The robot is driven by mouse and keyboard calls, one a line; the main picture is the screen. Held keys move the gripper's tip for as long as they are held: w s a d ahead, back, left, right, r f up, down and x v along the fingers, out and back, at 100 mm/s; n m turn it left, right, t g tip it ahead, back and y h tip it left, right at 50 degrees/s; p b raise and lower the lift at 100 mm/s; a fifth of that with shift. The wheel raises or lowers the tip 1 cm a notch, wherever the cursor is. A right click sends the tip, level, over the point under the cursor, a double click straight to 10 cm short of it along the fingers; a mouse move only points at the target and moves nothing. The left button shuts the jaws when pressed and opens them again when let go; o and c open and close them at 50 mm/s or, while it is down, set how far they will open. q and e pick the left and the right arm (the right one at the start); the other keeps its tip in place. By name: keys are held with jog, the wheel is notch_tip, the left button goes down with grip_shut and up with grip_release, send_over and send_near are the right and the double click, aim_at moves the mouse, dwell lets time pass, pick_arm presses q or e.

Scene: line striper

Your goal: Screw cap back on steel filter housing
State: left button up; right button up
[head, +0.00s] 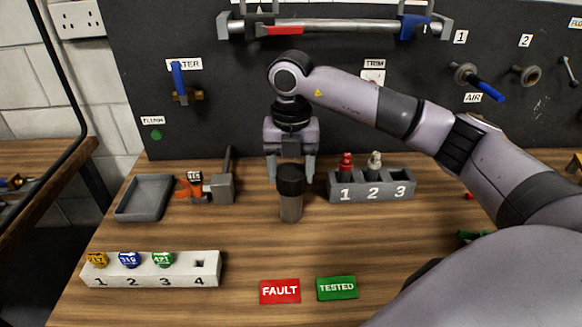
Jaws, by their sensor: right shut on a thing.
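The steel filter housing (291,209) stands upright on the wooden bench near the middle of the head view. Its black cap (290,181) is at the top of the housing, in line with it, with no gap that I can see between them. Whether the threads are engaged cannot be told. My right gripper (291,177) points down from above, its fingers on either side of the cap, shut on it. My left gripper is not in view.
A grey numbered holder (371,196) with red and silver pieces stands close on the right. A grey tray (145,199) and an orange-and-grey fixture (219,188) are left. A white numbered rack (190,279), FAULT card (280,291) and TESTED card (337,288) lie in front.

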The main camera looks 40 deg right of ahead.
jog(key=shift+m, duration=0.4)
jog(key=m, duration=0.3)
jog(key=shift+m, duration=0.4)
jog(key=o, duration=1.5)
jog(key=shift+r, duration=3.5)
